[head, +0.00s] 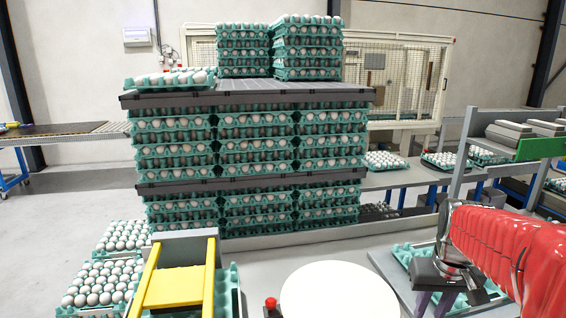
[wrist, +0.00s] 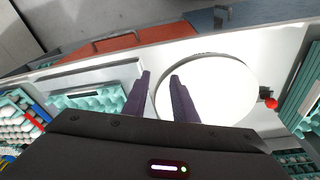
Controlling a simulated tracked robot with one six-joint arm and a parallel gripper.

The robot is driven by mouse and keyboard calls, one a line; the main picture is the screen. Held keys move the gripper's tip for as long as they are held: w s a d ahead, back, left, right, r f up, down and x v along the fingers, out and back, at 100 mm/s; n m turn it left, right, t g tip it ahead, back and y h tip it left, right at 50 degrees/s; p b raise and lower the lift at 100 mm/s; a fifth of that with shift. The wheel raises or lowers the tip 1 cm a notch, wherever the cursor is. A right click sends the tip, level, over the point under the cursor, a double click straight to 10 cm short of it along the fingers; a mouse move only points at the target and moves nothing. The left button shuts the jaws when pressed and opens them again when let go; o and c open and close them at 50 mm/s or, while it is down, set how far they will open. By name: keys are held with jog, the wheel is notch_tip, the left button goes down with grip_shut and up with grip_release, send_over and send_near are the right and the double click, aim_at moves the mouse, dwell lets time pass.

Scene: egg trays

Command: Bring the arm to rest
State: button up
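My gripper (head: 433,303) is at the lower right in the head view, at the end of my red-covered arm. It hangs above a mostly empty teal egg tray (head: 404,254). In the wrist view, the two purple fingers of my gripper (wrist: 160,78) stand apart with nothing between them. They are seen against the surface between the teal tray (wrist: 88,98) and a white round disc (wrist: 225,85).
A tall pallet stack of filled egg trays (head: 255,160) stands ahead. The white disc (head: 338,292) and a red button (head: 271,304) are at the front. A yellow frame (head: 174,288) and egg trays (head: 75,312) are at left. A conveyor (head: 400,178) runs behind right.

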jog(key=s+a+r+n+t, duration=0.2)
jog(key=s+a+r+t, duration=0.1)
jog(key=s+a, duration=1.1)
jog(key=shift+s+a+t+y, duration=0.15)
jog(key=shift+a+t+y, duration=0.2)
jog(key=shift+a, duration=0.65)
